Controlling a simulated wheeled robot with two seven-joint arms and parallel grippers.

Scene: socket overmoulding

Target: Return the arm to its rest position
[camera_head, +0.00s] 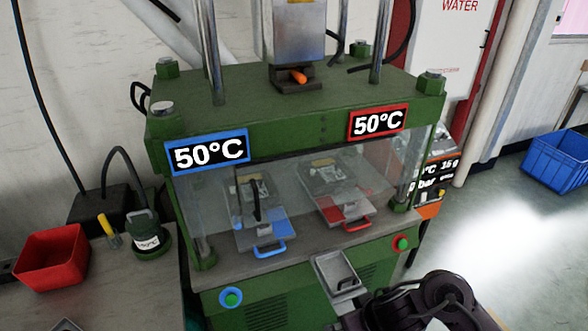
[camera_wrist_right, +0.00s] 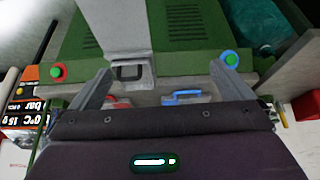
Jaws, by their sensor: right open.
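My right arm comes in at the bottom right of the head view, and its dark gripper (camera_head: 352,318) is low in front of the green press (camera_head: 290,120). In the right wrist view its two grey fingers stand wide apart, and the right gripper (camera_wrist_right: 160,68) is open with nothing between them. A small metal tray (camera_head: 338,278) on the press front shows just beyond; it also shows in the wrist view (camera_wrist_right: 145,80). Inside the press lie a blue-handled mould (camera_head: 262,229) and a red-handled mould (camera_head: 341,206). My left gripper is not in view.
The press front has a blue-ringed button (camera_head: 231,297) and a red-ringed button (camera_head: 401,243). A red bin (camera_head: 52,257) and a green-based pot (camera_head: 149,238) stand on the left bench. A blue crate (camera_head: 556,160) is on the floor at right, with clear floor before it.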

